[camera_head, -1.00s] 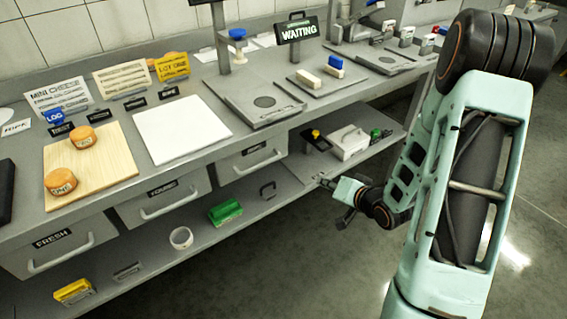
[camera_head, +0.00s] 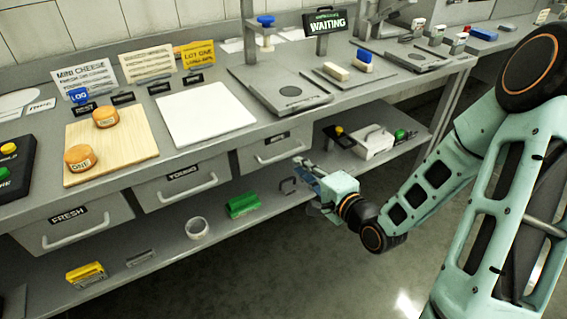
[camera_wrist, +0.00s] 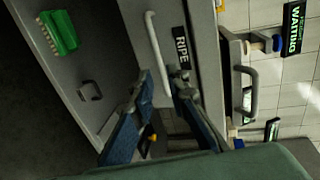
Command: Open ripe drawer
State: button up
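The ripe drawer (camera_head: 247,160) is the rightmost of the three drawers under the bench, and it looks shut. Its black RIPE label (camera_wrist: 181,48) and pale bar handle (camera_wrist: 155,45) show clearly in the wrist view. My gripper (camera_head: 303,168) is in front of the right part of this drawer in the head view. In the wrist view my gripper (camera_wrist: 158,80) is open, with one blue-grey finger on each side of the handle's lower end as pictured. I cannot tell whether either finger touches the handle or the drawer front.
The young drawer (camera_head: 150,190) and fresh drawer (camera_head: 100,215) are to the left. A lower shelf (camera_head: 170,262) holds a green brush (camera_head: 243,205), a white roll (camera_head: 197,229) and a yellow item (camera_head: 86,273). Cheese wheels sit on a wooden board (camera_head: 130,140). The floor in front is clear.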

aim_at(284, 154)
jog(key=shift+w+a+f+b, duration=0.35)
jog(key=shift+a+f+b, duration=0.1)
jog(key=shift+b, duration=1.85)
jog(key=x, duration=0.2)
jog(key=b+x, duration=0.1)
jog(key=x, duration=0.2)
jog(key=b+x, duration=0.1)
jog(key=x, duration=0.2)
jog(key=shift+r, duration=0.25)
jog(key=shift+c, duration=0.4)
grip_shut()
